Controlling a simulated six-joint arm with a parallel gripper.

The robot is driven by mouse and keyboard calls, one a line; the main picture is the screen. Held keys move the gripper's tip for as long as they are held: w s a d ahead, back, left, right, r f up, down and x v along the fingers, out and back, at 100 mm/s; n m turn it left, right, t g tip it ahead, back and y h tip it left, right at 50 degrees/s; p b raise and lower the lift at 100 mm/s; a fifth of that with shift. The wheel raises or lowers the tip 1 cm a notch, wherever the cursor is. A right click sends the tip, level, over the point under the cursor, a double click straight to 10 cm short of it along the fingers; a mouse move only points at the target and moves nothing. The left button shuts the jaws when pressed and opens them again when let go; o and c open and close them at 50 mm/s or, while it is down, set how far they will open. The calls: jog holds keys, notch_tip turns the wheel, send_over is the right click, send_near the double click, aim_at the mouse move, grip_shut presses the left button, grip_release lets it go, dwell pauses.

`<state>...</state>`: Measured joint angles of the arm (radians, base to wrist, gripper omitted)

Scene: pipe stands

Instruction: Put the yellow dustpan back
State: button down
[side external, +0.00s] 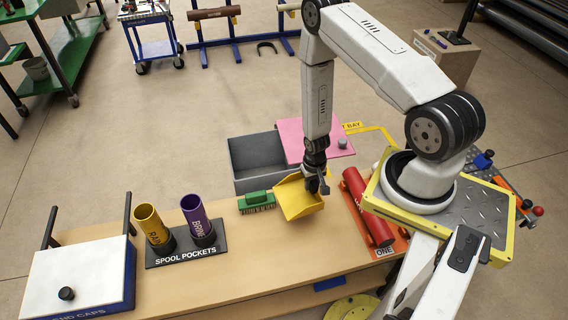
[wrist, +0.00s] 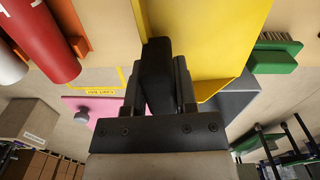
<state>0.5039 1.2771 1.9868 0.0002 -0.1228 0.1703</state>
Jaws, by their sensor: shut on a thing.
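The yellow dustpan (side external: 297,201) is at my gripper (side external: 316,187), over the back edge of the wooden bench, right of the green brush (side external: 256,201). In the wrist view the dustpan (wrist: 212,38) fills the upper middle, tilted, with its pan beyond my gripper (wrist: 165,85). My gripper is shut on the dustpan; the exact grip point is partly hidden by the dark fingers. A yellow-outlined area (side external: 378,131) with a yellow label ending in "BAY" (side external: 352,126) lies behind the pink board; the outline also shows in the wrist view (wrist: 122,75).
A grey bin (side external: 240,164) and a pink board with a knob (side external: 296,143) stand behind the bench. A red cylinder (side external: 367,206) lies in an orange holder close to the right. Spool pockets (side external: 187,251) and a white-lidded box (side external: 81,275) stand left. The bench front is clear.

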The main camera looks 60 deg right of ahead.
jog(key=s+a+m, duration=0.1)
jog(key=s+a, duration=0.5)
jog(key=s, duration=0.4)
jog(key=shift+w+f, duration=0.15)
jog(key=shift+f, duration=1)
jog(key=shift+w+f, duration=0.15)
jog(key=shift+f, duration=1)
jog(key=shift+f, duration=1.8)
jog(key=shift+f, duration=0.1)
jog(key=shift+c, duration=2)
grip_release()
notch_tip(320, 180, up, 12)
